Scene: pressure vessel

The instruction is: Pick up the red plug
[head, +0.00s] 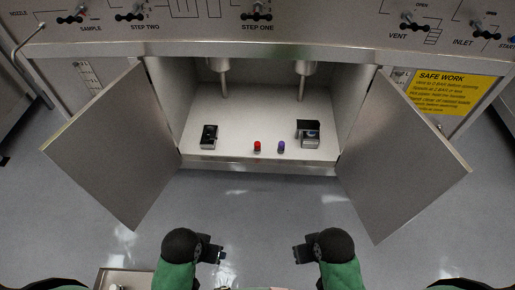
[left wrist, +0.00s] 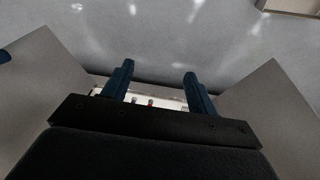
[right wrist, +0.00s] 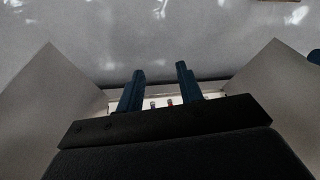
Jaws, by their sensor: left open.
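The red plug (head: 257,146) stands upright near the front edge of the cabinet floor (head: 240,125), between the two open doors. A purple plug (head: 281,146) stands just right of it. My left gripper (head: 219,254) is open and empty, outside and in front of the cabinet, well short of the plug. My right gripper (head: 297,254) is also open and empty at a similar distance. The red plug shows small between the fingers in the left wrist view (left wrist: 150,102) and the right wrist view (right wrist: 169,102), partly hidden by the gripper body.
The left door (head: 115,145) and right door (head: 405,155) stand open, flanking the cabinet. A small black device (head: 209,136) sits left of the plugs, and a larger one (head: 309,133) right. Two pipes (head: 303,85) hang inside. The floor (head: 260,205) before the cabinet is clear.

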